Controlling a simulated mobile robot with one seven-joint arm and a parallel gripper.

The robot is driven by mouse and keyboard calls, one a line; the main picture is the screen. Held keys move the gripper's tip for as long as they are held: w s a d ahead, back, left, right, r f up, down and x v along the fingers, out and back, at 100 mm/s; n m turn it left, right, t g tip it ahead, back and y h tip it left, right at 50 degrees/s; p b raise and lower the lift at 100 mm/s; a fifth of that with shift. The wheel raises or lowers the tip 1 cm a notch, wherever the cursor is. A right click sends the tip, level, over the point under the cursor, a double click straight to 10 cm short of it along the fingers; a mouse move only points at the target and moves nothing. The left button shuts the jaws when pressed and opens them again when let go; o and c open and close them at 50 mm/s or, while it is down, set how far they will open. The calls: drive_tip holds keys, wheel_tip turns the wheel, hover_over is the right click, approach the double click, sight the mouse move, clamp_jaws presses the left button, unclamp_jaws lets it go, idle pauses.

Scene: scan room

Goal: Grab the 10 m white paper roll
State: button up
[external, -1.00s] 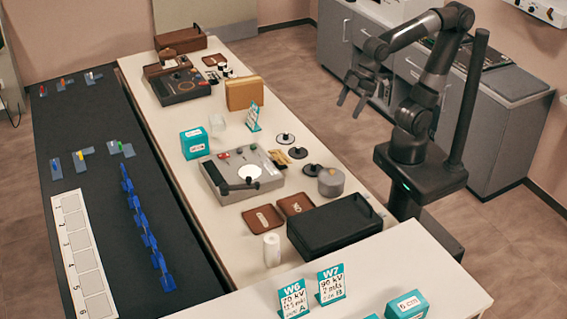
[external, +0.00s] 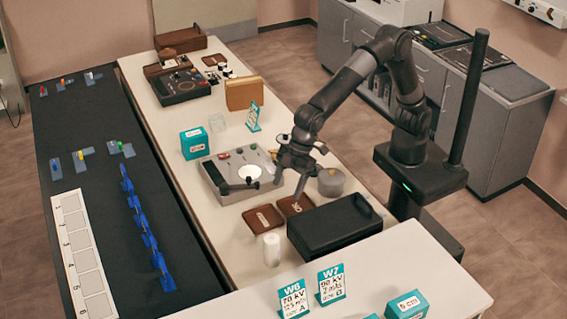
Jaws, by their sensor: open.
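A white paper roll (external: 272,250) stands upright on the cream table, left of the black case and in front of the brown trays. No length marking can be read on it. My gripper (external: 288,188) is open and points down over the table, near the right edge of the grey device. It is behind the roll and a little to its right, apart from it. Nothing shows between its fingers. The gripper hides part of the table behind it.
Two brown labelled trays (external: 263,219) lie between my gripper and the roll. A black case (external: 335,227) stands right of the roll. The grey device (external: 222,185) and a grey round tin (external: 331,181) are close to my gripper. Teal signs (external: 331,284) stand in front.

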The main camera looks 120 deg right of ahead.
hover_over(276, 236)
drive_tip(key=s+d, duration=0.1)
drive_tip(key=s, duration=0.1)
wheel_tip(276, 236, down, 7)
drive_tip(key=shift+n, duration=0.3)
drive_tip(key=x, duration=0.5)
drive_tip(key=shift+a+f, duration=0.15)
drive_tip(key=shift+a, duration=0.05)
drive_tip(key=shift+x, duration=2.9)
drive_tip(key=c, duration=1.1)
